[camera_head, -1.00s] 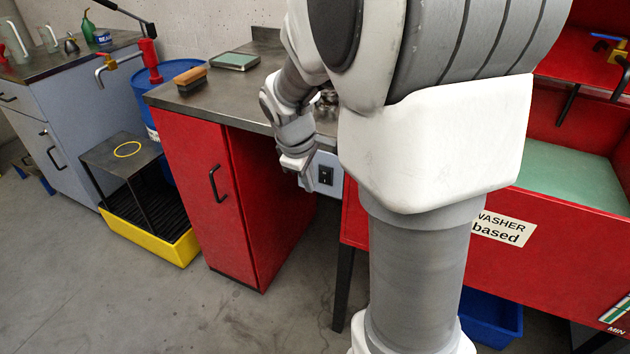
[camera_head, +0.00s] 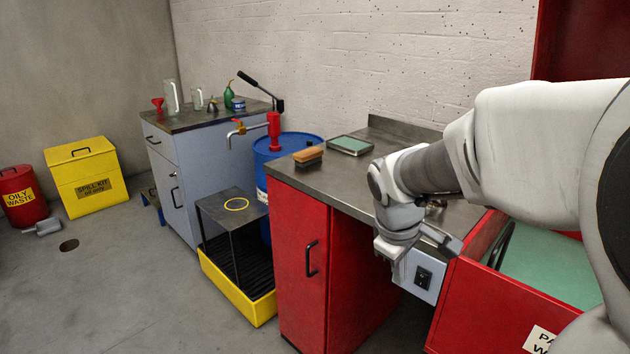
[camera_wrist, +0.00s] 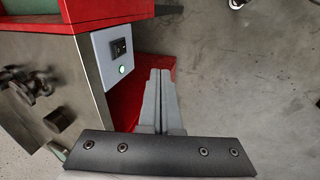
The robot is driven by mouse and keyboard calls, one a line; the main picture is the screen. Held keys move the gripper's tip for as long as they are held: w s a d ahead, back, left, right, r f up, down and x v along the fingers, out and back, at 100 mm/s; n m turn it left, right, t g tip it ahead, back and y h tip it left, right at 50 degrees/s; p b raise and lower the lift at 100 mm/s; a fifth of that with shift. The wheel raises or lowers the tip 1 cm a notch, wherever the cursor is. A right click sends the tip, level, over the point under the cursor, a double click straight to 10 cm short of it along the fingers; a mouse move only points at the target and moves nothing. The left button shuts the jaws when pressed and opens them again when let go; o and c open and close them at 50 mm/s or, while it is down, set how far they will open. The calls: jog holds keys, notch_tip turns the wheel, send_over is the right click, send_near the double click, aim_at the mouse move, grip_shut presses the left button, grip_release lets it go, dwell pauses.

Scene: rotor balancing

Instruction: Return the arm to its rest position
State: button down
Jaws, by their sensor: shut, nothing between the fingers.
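My gripper (camera_head: 397,272) hangs below my bent wrist, in front of the bench's front edge and close to the grey switch box (camera_head: 423,278). In the wrist view my gripper (camera_wrist: 160,75) shows its two fingers pressed together with nothing between them. The switch box (camera_wrist: 115,48) with its black switch and a lit green button is left of the fingers there. My arm stretches in from the right of the head view and hides part of the bench top.
The steel bench top (camera_head: 340,182) over a red cabinet (camera_head: 300,255) holds a brush (camera_head: 308,157) and a green-topped tray (camera_head: 350,145). The red parts washer (camera_head: 480,310) stands right. A blue drum (camera_head: 290,150) and yellow drip tray (camera_head: 235,290) are left. Floor (camera_head: 130,290) is clear at front left.

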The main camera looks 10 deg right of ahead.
jog(key=s+a+r+m+t+y, duration=0.1)
jog(key=s+a+r+m+t, duration=0.2)
jog(key=s, duration=0.5)
jog(key=s+a+r+m+y, duration=0.2)
jog(key=s+a+r+m, duration=0.15)
jog(key=s, duration=0.45)
notch_tip(320, 180, up, 18)
jog(key=p, duration=1.8)
jog(key=shift+w+a+p, duration=0.3)
jog(key=shift+a, duration=0.1)
